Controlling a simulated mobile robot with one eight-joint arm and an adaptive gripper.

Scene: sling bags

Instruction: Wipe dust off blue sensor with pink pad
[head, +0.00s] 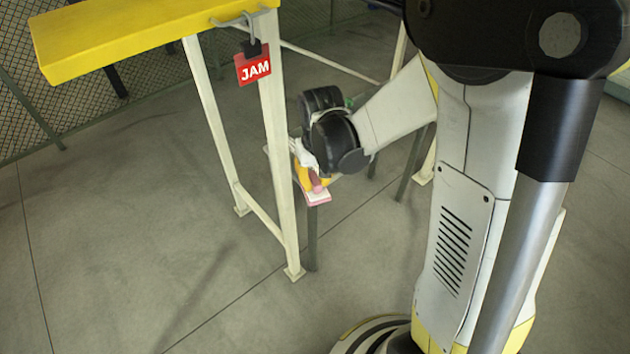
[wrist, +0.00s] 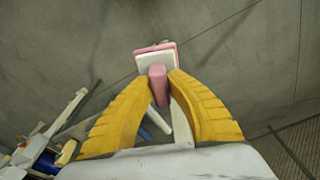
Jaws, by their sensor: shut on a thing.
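My gripper (wrist: 164,82) has yellow ribbed fingers, shut on the pink grip of the pad. The pink pad (wrist: 155,48) has a white plate and a pink layer at its edge, and sticks out beyond the fingertips. In the head view the pad (head: 317,198) hangs below my gripper, beside a cream table leg. In the wrist view the floor fills the area beyond the pad, and the pad seems to touch nothing there. I cannot make out the blue sensor for certain; a small blue object (wrist: 66,152) shows at the lower left of the wrist view.
A yellow beam (head: 120,38) on cream legs (head: 280,170) stands left of my arm. A red JAM tag (head: 252,66) hangs from it. A low stand is partly hidden behind my gripper. Wire mesh fencing (head: 60,90) stands at the left. Open floor lies in front.

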